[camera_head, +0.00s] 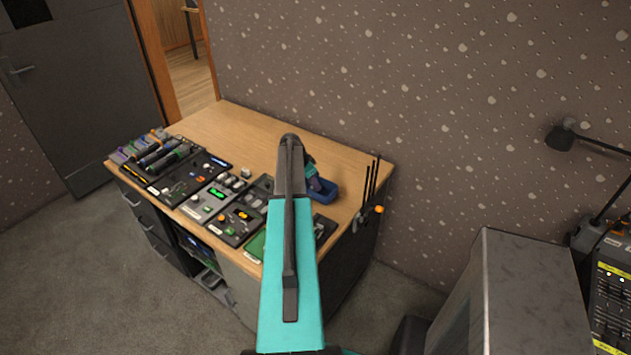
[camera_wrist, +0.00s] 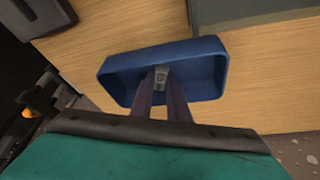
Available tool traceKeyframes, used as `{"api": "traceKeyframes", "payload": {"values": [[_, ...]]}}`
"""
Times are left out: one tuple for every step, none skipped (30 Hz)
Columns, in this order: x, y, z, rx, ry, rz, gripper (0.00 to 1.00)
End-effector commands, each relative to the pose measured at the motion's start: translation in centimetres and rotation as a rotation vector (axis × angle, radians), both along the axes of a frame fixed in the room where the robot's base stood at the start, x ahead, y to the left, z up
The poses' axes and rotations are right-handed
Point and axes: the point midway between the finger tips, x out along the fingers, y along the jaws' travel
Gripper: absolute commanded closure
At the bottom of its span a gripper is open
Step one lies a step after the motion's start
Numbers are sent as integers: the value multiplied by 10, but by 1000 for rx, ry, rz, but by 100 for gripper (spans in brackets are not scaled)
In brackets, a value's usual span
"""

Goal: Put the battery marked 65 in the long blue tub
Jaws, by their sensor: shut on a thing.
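The long blue tub (camera_wrist: 209,75) shows in the wrist view with its opening facing me. It also shows in the head view (camera_head: 327,195) at the desk's right end, partly hidden by my arm. My gripper (camera_wrist: 161,82) is shut on a small grey battery (camera_wrist: 161,72), held between its two fingertips over the tub's opening. I cannot tell whether the battery touches the tub's floor. Its marking is too small to read. In the head view my gripper (camera_head: 314,180) is partly visible beside the tub, and the battery is hidden there.
The wooden desk (camera_head: 240,125) carries control panels (camera_head: 186,178) with faders and buttons along its front. A rack with thin dark rods (camera_head: 369,190) and an orange knob stands at the right edge. The desk's back middle is clear. A grey cabinet (camera_head: 510,300) stands at right.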

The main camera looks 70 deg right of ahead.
Motion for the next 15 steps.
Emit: {"api": "traceKeyframes", "payload": {"values": [[0,0,-1,0,0,0,100],[0,0,-2,-1,0,0,100],[0,0,-2,-1,0,0,100],[0,0,-2,-1,0,0,100],[0,0,-2,-1,0,0,100],[0,0,-2,-1,0,0,100],[0,0,-2,-1,0,0,100],[0,0,-2,-1,0,0,100],[0,0,-2,-1,0,0,100],[0,0,-3,-1,0,0,100],[0,0,-3,-1,0,0,100],[0,0,-4,-1,0,0,100],[0,0,-5,-1,0,0,100],[0,0,-6,-1,0,0,100],[0,0,-5,-1,-1,0,82]]}}
